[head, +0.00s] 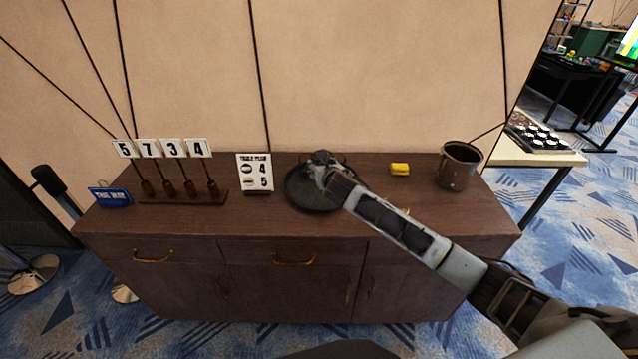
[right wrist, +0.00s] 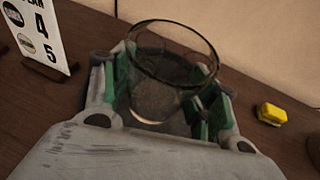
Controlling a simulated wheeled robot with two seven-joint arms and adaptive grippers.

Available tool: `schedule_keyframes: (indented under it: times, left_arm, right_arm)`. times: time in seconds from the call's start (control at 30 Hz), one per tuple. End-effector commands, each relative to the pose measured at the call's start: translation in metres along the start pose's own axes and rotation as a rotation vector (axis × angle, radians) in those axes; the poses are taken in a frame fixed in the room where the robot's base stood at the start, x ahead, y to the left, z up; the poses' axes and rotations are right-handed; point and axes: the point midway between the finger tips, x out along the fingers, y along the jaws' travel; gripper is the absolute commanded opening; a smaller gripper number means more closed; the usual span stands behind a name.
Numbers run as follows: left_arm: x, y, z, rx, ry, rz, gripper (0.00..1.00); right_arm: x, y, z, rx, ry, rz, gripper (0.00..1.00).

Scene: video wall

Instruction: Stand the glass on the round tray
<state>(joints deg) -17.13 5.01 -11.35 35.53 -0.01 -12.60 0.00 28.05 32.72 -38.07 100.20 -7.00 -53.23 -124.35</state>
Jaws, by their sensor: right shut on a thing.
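The glass (right wrist: 170,72) is clear and shows in the right wrist view between the fingers of my right gripper (right wrist: 165,100). The gripper is shut on it, and the glass looks roughly upright. The round tray (head: 303,195) is dark and lies on the brown cabinet. In the head view my right gripper (head: 322,167) is over the tray, and the glass cannot be made out there. Whether the glass's base touches the tray is hidden. My left gripper is not in view.
The cabinet (head: 235,222) also bears a sign card (head: 255,173), a number stand (head: 180,196), a blue sign (head: 110,196), a yellow block (head: 400,169) and a metal bucket (head: 459,166). A wall stands behind.

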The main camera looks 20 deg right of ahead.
Motion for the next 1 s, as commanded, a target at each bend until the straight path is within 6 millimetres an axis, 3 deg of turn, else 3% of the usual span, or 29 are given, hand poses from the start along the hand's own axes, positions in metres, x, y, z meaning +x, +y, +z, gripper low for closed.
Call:
schedule_keyframes:
  times: [0.43, 0.8, 1.0]
  left_arm:
    - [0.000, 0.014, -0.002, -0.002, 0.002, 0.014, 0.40]
    - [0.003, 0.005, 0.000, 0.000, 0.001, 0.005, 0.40]
    - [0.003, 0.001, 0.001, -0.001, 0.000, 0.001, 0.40]
  right_arm:
    - [0.002, 0.000, -0.004, 0.001, 0.000, -0.001, 0.25]
    - [0.019, -0.001, -0.046, 0.002, 0.002, 0.000, 0.25]
    - [0.024, -0.002, -0.057, 0.001, -0.001, 0.000, 0.25]
